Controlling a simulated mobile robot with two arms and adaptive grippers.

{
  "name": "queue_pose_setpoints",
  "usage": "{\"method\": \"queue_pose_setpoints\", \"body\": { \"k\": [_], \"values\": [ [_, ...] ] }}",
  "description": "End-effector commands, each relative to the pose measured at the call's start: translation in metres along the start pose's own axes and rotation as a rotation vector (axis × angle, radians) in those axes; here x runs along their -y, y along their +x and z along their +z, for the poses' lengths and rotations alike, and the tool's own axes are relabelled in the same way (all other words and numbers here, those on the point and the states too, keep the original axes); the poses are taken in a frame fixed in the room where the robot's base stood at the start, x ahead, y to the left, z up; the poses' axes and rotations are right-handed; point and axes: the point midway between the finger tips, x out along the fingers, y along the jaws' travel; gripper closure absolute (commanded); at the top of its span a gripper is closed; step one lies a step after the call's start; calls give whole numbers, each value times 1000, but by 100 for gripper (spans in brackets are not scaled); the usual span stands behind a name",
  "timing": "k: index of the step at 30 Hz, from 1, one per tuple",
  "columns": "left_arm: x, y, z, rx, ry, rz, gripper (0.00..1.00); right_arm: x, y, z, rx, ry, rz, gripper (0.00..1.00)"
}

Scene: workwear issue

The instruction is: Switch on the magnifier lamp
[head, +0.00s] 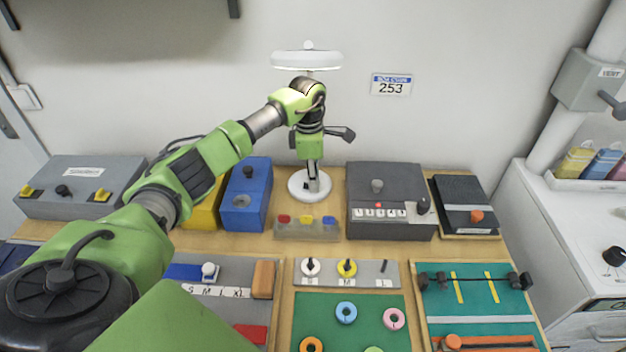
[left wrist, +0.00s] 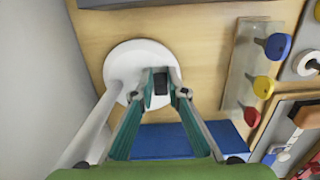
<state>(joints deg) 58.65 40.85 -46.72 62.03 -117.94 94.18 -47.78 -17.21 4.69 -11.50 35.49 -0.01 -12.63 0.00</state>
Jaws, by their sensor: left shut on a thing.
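The magnifier lamp (head: 306,61) stands at the back middle of the table, its pale head at the top and its round white base (head: 297,186) below. The white base also shows in the left wrist view (left wrist: 135,55), with the pale post beside the fingers. My left gripper (head: 313,185) points down over the base, partly hiding the post. In the left wrist view, my left gripper (left wrist: 160,88) is shut on a small dark switch (left wrist: 160,80) at the base. I cannot tell whether the lamp is lit. My right gripper is not in view.
A strip with coloured knobs (head: 306,230) lies just in front of the base. A blue box (head: 246,200) stands to its left and a dark grey box (head: 389,192) to its right. Boards with rings and blocks fill the front. The wall is close behind.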

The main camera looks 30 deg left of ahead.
Motion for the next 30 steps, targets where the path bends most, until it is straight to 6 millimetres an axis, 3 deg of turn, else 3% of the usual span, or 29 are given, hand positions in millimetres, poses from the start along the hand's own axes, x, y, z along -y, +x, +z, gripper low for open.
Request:
{"method": "queue_pose_setpoints", "body": {
  "k": [5,6,7,20,30],
  "values": [
    [0,0,0,0,1,0,100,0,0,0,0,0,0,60],
    [0,0,0,0,1,0,76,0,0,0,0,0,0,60],
    [0,0,0,0,1,0,69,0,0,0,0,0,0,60],
    [0,0,-1,15,0,-1,69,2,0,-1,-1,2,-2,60],
    [1,0,-7,195,-1,-4,69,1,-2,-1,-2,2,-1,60]
  ]
}}
